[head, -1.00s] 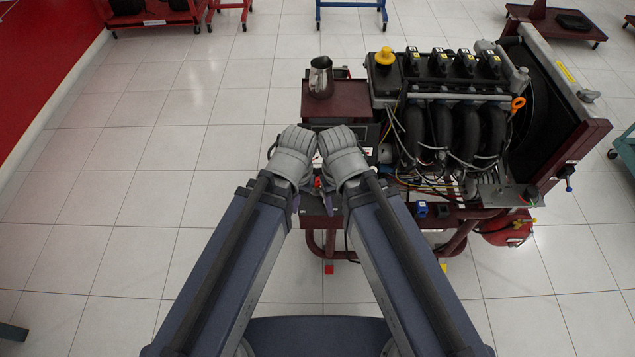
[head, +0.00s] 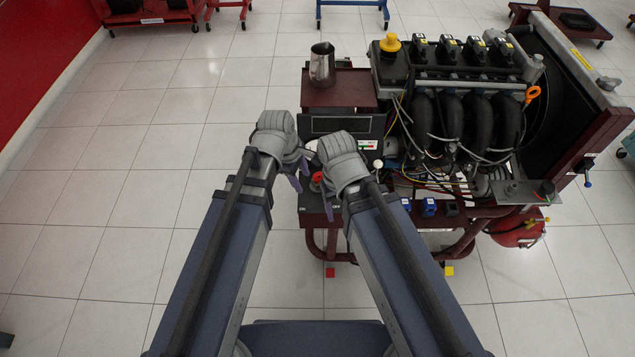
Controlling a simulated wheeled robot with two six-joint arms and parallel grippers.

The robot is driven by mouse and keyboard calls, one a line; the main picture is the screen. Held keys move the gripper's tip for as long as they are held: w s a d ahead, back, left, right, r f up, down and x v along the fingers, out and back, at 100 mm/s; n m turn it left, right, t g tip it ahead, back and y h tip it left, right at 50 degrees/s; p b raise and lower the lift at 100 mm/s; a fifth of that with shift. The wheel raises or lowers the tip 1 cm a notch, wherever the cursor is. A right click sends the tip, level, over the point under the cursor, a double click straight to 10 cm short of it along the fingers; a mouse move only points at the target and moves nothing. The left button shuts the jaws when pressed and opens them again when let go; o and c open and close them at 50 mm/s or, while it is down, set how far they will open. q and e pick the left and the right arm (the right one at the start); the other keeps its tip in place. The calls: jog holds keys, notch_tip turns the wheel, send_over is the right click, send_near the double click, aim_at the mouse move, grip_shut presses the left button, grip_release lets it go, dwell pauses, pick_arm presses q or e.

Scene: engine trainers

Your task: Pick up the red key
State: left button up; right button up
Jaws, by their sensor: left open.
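A small red piece that looks like the red key (head: 317,181) sits at the front left of the engine trainer (head: 440,100). It is partly hidden by my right wrist. My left gripper (head: 299,175) is open and empty, with its two dark fingers just left of the red piece and apart from it in the picture. My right gripper (head: 328,208) is mostly hidden under its own grey wrist, just right of and below the red piece. I cannot tell whether its jaws are open.
A metal jug (head: 322,66) stands on the trainer's dark red side shelf (head: 340,90). Several blue sockets (head: 429,207) line the front edge. A red extinguisher-like cylinder (head: 515,234) hangs at right. The tiled floor (head: 130,200) at left is clear.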

aim_at(318, 174)
pick_arm(q)
jog(key=w+d+f+n+b, duration=0.1)
jog(key=w+n, duration=0.1)
jog(key=n, duration=0.1)
jog(key=w+d+f+n+h+b, duration=0.1)
jog(key=w+n+b, duration=0.1)
jog(key=n, duration=0.2)
jog(key=w+d+f+n+b, duration=0.1)
jog(key=w+f+n, duration=0.1)
jog(key=n, duration=0.1)
jog(key=shift+t+h+b, duration=0.3)
jog(key=shift+t+b, duration=0.05)
jog(key=shift+t, duration=0.05)
jog(key=b+x, duration=0.4)
jog(key=x, duration=0.1)
jog(key=shift+w+f+b, duration=0.1)
jog(key=shift+w+b, duration=0.25)
jog(key=shift+w, duration=0.1)
jog(key=shift+c, duration=0.3)
grip_shut()
